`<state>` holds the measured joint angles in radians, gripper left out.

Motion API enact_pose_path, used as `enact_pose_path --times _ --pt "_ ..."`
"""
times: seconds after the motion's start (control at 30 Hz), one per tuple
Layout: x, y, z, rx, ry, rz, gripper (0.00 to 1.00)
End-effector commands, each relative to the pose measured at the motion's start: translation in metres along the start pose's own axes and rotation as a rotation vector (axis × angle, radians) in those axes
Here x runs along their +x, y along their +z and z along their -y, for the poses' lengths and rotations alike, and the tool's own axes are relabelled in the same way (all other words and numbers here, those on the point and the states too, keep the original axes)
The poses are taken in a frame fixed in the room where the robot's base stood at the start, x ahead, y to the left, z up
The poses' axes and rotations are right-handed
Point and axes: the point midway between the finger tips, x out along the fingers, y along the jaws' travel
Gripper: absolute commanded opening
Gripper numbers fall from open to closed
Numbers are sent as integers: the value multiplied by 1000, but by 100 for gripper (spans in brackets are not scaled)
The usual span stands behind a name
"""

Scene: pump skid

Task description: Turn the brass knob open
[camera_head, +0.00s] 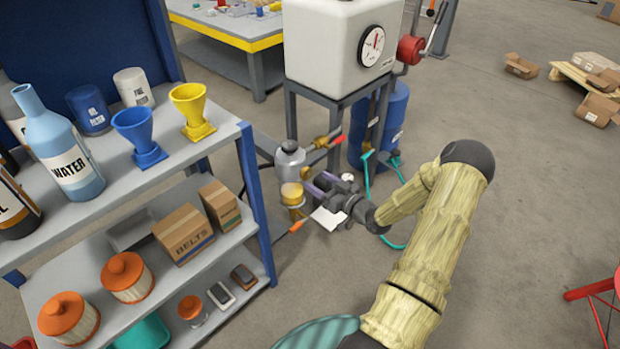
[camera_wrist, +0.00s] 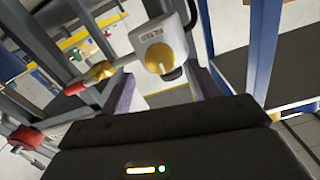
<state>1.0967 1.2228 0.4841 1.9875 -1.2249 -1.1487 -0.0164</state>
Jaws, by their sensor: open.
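The brass knob (camera_head: 291,191) sits low on the front of a grey filter housing (camera_head: 290,160) below the white tank. In the wrist view the round knob (camera_wrist: 158,57) faces me, on a pale body labelled "FILTER". My gripper (camera_head: 314,186) is beside the knob, reaching in from the right. Its purple fingers are open and apart in the wrist view (camera_wrist: 165,84). The knob shows between and just beyond the fingertips, with no visible contact. The far side of the knob is hidden.
A red-handled brass valve (camera_head: 327,140) is on the pipe near the filter; it also shows in the wrist view (camera_wrist: 97,73). A blue drum (camera_head: 383,125) and stand legs are behind. A loaded shelf (camera_head: 243,146) stands left.

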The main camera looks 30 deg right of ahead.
Motion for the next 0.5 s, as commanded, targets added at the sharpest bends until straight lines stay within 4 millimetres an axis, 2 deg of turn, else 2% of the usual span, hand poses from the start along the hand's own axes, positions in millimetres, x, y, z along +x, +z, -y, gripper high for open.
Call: enact_pose_path --times 0.03,0.2,0.33,0.5 --pt "10 2 0 -2 -2 -2 62" --pt "36 1 0 -1 -1 -2 62" --pt "45 1 0 0 0 -1 62" --pt "48 0 0 1 1 -1 62"
